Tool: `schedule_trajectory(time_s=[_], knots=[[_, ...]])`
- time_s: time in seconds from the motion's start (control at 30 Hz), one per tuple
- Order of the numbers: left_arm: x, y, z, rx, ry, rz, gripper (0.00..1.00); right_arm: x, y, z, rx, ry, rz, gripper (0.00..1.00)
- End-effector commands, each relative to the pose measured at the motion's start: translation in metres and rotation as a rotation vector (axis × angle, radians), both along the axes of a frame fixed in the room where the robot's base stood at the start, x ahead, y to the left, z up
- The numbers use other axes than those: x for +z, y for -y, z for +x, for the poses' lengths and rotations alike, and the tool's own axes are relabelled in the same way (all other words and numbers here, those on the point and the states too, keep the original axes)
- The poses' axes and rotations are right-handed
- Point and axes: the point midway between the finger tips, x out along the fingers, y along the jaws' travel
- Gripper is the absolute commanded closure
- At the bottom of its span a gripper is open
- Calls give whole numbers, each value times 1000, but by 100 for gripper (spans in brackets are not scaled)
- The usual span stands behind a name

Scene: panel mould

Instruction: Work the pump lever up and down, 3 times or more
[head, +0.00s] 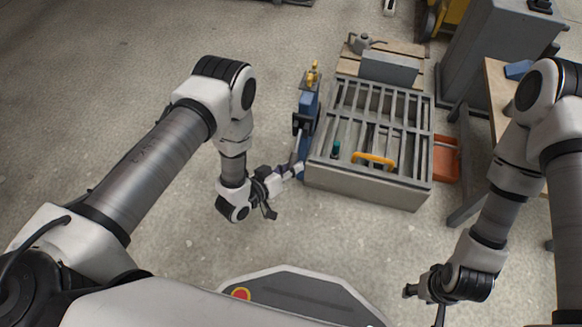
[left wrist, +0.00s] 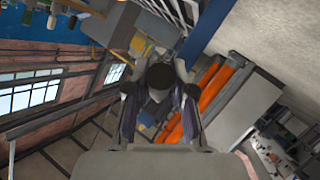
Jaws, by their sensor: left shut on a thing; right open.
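The pump (head: 309,103) is a blue upright unit with a brass fitting on top, beside the left edge of the grey slatted mould. Its thin lever (head: 295,148) slants down toward my left gripper (head: 294,169). My left gripper is shut on the lever's lower end at the mould's front left corner. In the left wrist view the dark round end of the lever (left wrist: 160,77) sits between the two fingers (left wrist: 158,100). My right gripper (head: 424,297) is open and empty at the lower right, away from the pump.
The slatted mould (head: 345,178) holds a yellow handle (head: 373,160) and a small teal item (head: 336,147). An orange tray (head: 446,160) lies right of it. A workbench (head: 497,95) and grey cabinet (head: 490,55) stand further right. The floor at left is clear.

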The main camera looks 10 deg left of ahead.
Motion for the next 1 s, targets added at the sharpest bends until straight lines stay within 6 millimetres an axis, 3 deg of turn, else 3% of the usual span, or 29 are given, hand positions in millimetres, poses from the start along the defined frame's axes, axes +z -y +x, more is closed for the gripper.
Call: schedule_trajectory(time_s=[0.4,0.43,0.5,0.83,1.0], knots=[[-1,0,2,2,9,1,100,-1,0,0,0,0,0,50],[-1,0,2,2,9,1,66,-1,0,0,0,0,0,50],[-1,0,1,2,9,1,50,-1,0,0,0,0,0,50],[0,-2,-2,1,7,0,50,-1,0,0,0,0,0,50],[7,-15,-24,4,3,0,50,-1,0,0,0,0,0,50]])
